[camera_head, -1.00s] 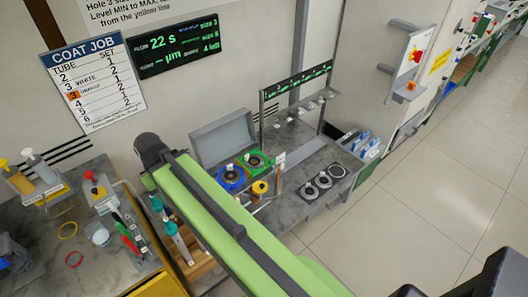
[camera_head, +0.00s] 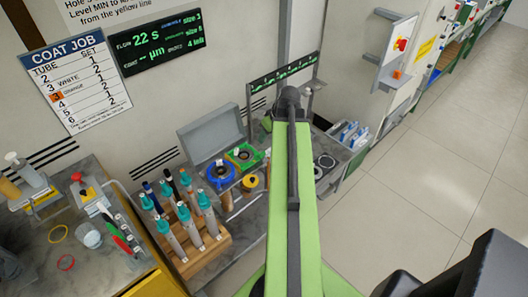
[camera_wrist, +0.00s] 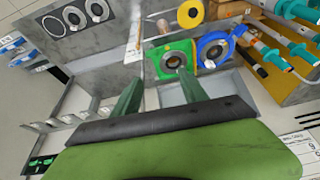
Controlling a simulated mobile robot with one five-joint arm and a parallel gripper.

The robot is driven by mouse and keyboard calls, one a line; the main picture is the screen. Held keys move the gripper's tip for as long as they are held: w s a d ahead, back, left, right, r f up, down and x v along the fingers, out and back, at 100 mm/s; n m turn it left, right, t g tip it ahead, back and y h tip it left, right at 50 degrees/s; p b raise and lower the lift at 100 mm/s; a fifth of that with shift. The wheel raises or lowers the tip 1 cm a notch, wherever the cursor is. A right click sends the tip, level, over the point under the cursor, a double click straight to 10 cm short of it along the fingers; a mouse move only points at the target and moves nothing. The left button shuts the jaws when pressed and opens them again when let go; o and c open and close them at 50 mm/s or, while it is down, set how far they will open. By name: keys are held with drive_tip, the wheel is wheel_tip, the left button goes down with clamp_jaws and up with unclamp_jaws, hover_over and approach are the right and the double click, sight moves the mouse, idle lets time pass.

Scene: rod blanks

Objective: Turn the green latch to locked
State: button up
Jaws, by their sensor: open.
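A green square piece with a dark round centre (camera_head: 244,155) sits beside a blue round one (camera_head: 221,174), in front of a grey open-lidded box. I cannot make out a separate latch handle or its locked or unlocked position. In the wrist view the green piece (camera_wrist: 158,57) lies just beyond my fingertips, with the blue one (camera_wrist: 212,48) to its right. My gripper (camera_wrist: 160,82) is open, with two dark green fingers apart and nothing between them. In the head view my arm hides the gripper.
A yellow-topped spool (camera_head: 250,182) stands close to the green and blue pieces. A wooden rack (camera_head: 205,245) holds several teal-capped tubes to the left. Dark rings (camera_head: 324,162) lie to the right, partly behind my arm. A rack of grey hooks (camera_wrist: 75,118) stands left in the wrist view.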

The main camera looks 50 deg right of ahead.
sight(263, 153)
drive_tip(key=b+x, duration=0.5)
drive_tip(key=d+b+x, duration=0.1)
drive_tip(key=b+x, duration=0.5)
drive_tip(key=s+d+b+x, duration=0.1)
drive_tip(key=b+x, duration=0.4)
drive_tip(key=x, duration=0.1)
drive_tip(key=shift+f, duration=0.2)
drive_tip(key=shift+r, duration=0.1)
